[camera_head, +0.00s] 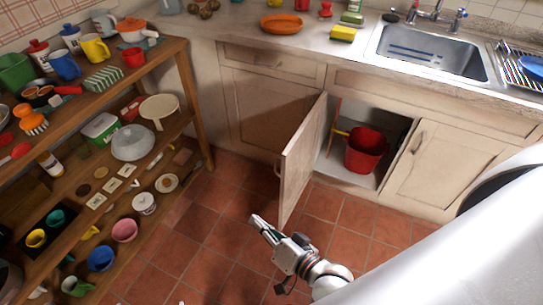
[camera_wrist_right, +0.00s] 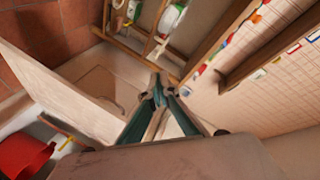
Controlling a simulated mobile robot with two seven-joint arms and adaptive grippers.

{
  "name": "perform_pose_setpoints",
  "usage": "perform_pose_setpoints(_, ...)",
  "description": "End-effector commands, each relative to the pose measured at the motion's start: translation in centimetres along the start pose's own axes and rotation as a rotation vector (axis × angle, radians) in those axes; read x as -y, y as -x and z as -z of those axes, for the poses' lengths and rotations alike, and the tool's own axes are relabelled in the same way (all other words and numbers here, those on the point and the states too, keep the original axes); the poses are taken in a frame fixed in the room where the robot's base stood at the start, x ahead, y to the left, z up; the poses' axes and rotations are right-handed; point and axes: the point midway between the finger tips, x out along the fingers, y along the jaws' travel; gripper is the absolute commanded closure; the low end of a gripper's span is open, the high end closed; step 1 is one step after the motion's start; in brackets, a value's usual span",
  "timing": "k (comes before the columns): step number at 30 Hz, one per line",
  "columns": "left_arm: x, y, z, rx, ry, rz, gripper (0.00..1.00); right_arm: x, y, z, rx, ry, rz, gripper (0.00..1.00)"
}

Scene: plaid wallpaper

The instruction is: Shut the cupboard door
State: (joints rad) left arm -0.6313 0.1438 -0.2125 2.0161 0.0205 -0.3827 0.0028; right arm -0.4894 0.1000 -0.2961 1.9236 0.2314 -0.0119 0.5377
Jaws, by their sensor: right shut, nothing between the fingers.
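The cream cupboard door (camera_head: 302,158) under the counter stands open, swung out toward the room, with its handle on the left-hand face. Its pale panel also shows in the left part of the right wrist view (camera_wrist_right: 60,95). My right gripper (camera_head: 262,224) is shut and empty. In the head view it is below and left of the door's lower outer corner, over the floor, with a visible gap to the door. The shut fingertips (camera_wrist_right: 157,82) show in the wrist view. My left gripper is out of view.
A red bucket (camera_head: 366,150) stands inside the open cupboard, beside a stick with a yellow part. A wooden shelf rack (camera_head: 196,120) with crockery is on the left. The tiled floor (camera_head: 215,215) between rack and door is clear. A sink (camera_head: 430,52) is above right.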

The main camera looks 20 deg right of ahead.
Motion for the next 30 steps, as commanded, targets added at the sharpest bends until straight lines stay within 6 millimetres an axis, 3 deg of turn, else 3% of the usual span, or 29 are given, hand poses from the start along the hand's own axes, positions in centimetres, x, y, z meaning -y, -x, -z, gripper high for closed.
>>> perform_pose_setpoints(1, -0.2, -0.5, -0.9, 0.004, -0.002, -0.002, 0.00, 1.0, -1.4, 0.5, -0.050, -0.191, 0.054, 1.00)
perform_pose_setpoints(6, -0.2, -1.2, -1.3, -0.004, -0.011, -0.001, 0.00, 4.8, -4.3, 4.7, -0.195, -0.896, 0.282, 1.00)
perform_pose_setpoints(10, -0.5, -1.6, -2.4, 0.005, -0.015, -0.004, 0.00, 5.7, -5.6, 7.8, -0.259, -1.431, 0.482, 1.00)
perform_pose_setpoints(15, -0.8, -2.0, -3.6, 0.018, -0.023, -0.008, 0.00, 4.5, -6.8, 10.7, -0.296, -2.112, 0.779, 1.00)
perform_pose_setpoints(21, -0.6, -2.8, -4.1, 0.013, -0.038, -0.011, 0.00, 0.4, -8.1, 11.2, -0.300, -2.839, 1.202, 1.00)
perform_pose_setpoints(22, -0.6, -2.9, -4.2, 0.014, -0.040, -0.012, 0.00, -0.3, -8.3, 11.0, 0.287, 2.810, -1.219, 1.00)
perform_pose_setpoints(27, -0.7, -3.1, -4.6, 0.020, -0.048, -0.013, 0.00, -3.2, -9.2, 9.6, 0.207, 2.328, -1.154, 1.00)
perform_pose_setpoints(30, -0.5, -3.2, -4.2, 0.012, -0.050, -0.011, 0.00, -4.1, -9.5, 9.0, 0.184, 2.175, -1.137, 1.00)
